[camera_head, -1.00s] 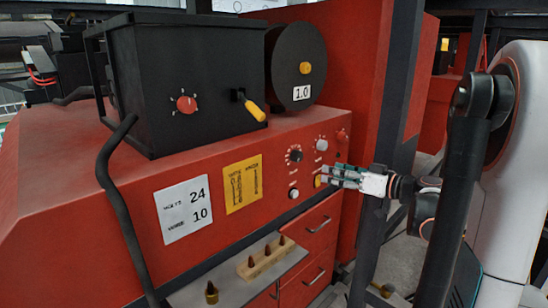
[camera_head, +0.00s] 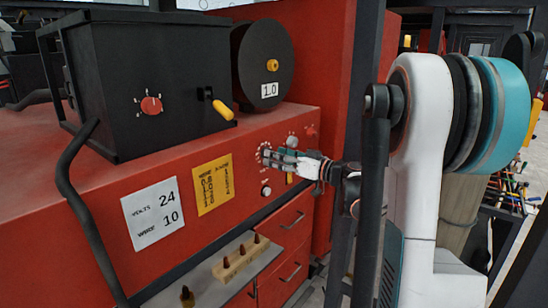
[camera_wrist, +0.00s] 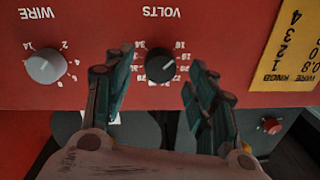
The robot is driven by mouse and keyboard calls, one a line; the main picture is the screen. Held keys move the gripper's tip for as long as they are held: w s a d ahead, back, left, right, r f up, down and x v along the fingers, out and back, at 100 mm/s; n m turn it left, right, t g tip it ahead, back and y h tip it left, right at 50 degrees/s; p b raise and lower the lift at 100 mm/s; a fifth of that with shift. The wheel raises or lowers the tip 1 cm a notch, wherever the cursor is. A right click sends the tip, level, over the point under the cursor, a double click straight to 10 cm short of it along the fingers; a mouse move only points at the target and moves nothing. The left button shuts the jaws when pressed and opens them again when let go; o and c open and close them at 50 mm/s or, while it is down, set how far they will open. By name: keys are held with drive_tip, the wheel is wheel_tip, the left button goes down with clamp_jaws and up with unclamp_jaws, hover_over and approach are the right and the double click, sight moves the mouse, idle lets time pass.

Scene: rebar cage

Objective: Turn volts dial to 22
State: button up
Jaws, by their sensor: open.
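The black volts dial (camera_wrist: 160,66) sits on the red panel under an upside-down VOLTS label in the wrist view, with a white pointer line and numbers around it. My gripper (camera_wrist: 158,72) is open, one finger on each side of the dial, with a gap showing at both sides. I cannot tell how deep the fingertips are relative to the dial. The exact dial reading is too small to tell.
The grey wire dial (camera_wrist: 45,66) is at the left in the wrist view. A white card (camera_head: 153,213) reads volts 24, wire 10. A yellow chart (camera_head: 213,184) is beside it. A black box (camera_head: 135,80) and spool (camera_head: 263,60) stand on top. A shelf with nozzles (camera_head: 240,259) is below.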

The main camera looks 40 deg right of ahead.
drive_tip(key=shift+x, duration=0.9)
drive_tip(key=c, duration=1)
drive_tip(key=shift+c, duration=0.2)
drive_tip(key=shift+m, duration=0.4)
drive_tip(key=shift+a+m+t+h+b, duration=0.15)
drive_tip(key=shift+m+b, duration=0.9)
drive_tip(key=shift+m, duration=3.3)
drive_tip(key=shift+d+m+t+h+b, duration=0.2)
drive_tip(key=shift+m+b, duration=0.85)
drive_tip(key=shift+m, duration=3.3)
